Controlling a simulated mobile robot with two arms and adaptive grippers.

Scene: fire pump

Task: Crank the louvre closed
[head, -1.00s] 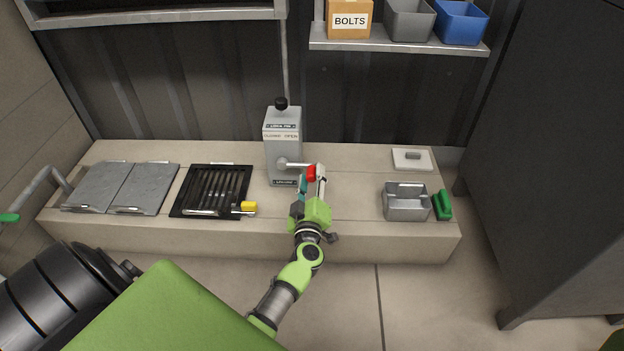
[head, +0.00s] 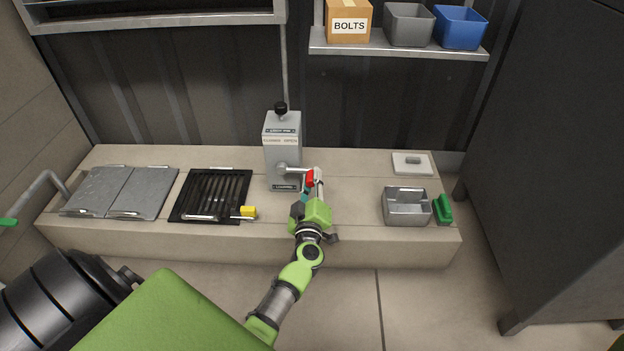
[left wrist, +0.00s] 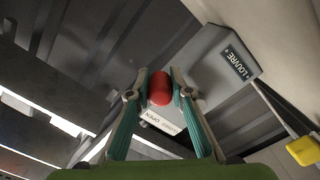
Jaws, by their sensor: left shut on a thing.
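The louvre crank box (head: 284,150) is a grey upright housing with a black knob on top and a closed/open label; it stands on the bench. Its crank arm points right and ends in a red handle (head: 310,178). My left gripper (head: 312,186) is shut on the red handle. In the left wrist view the red handle (left wrist: 160,88) sits between the two fingers, and the box (left wrist: 215,62) with its LOUVRE plate is behind it. My right gripper is not in view.
On the bench are two grey hatch plates (head: 121,190), a black slatted grate (head: 211,195) with a yellow-handled lever, a metal box (head: 406,206) and a green handle (head: 443,208). A shelf (head: 395,46) with bins hangs above. A dark cabinet (head: 550,160) stands right.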

